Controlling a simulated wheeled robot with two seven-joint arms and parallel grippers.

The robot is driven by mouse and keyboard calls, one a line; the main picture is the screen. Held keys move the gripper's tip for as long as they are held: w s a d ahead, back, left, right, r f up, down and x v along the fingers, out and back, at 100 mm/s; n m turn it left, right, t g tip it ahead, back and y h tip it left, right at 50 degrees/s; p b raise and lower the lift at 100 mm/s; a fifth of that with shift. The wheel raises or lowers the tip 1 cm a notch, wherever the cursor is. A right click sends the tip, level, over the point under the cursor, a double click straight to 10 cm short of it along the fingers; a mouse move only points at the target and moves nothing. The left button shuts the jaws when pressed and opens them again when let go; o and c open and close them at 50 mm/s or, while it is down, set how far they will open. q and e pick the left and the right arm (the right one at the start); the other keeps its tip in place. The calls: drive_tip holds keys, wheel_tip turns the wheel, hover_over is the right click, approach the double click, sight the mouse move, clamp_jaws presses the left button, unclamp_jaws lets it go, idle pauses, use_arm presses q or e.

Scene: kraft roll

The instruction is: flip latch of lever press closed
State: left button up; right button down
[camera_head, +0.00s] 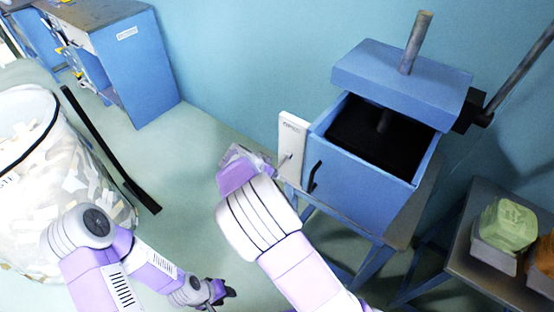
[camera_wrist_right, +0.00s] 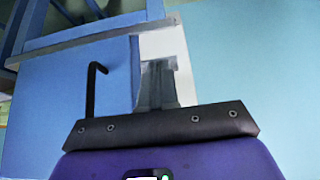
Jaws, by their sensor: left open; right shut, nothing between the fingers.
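The lever press (camera_head: 375,165) is a blue box, its dark chamber open at the top and its slab-like lid (camera_head: 400,80) raised above it. A black bent handle (camera_head: 315,177), perhaps the latch, is on its front face; the handle also shows in the right wrist view (camera_wrist_right: 94,88). My right gripper (camera_wrist_right: 158,85) is shut and empty, in front of the press's white side panel (camera_head: 293,140). Whether it touches the panel cannot be told. In the head view its fingers are mostly hidden by the hand. My left gripper (camera_head: 222,291) is open and empty, low, away from the press.
A lever bar (camera_head: 520,70) rises at the right of the press. A side table at right holds a green block (camera_head: 508,224) and an orange one (camera_head: 545,255). A large bin of paper scraps (camera_head: 50,190) stands left. A blue cabinet (camera_head: 130,65) is behind.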

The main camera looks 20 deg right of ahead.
use_arm(q)
wheel_tip(320, 180, down, 7)
drive_tip(key=b, duration=0.5)
drive_tip(key=shift+b, duration=0.35)
use_arm(e)
drive_tip(key=shift+t+h, duration=0.5)
drive_tip(key=shift+h, duration=0.2)
wheel_tip(320, 180, down, 5)
drive_tip(key=shift+d+r, duration=0.15)
drive_tip(key=shift+r, duration=0.05)
use_arm(q)
drive_tip(key=shift+s, duration=0.1)
use_arm(e)
drive_tip(key=shift+f, duration=0.15)
drive_tip(key=shift+s, duration=0.1)
use_arm(q)
drive_tip(key=r+p, duration=0.3)
drive_tip(key=shift+s+r+p, duration=0.25)
drive_tip(key=shift+r+p, duration=0.15)
use_arm(e)
drive_tip(key=s+a+f+v, duration=0.1)
drive_tip(key=f+v, duration=0.1)
drive_tip(key=v, duration=1.2)
drive_tip(key=shift+a, duration=0.35)
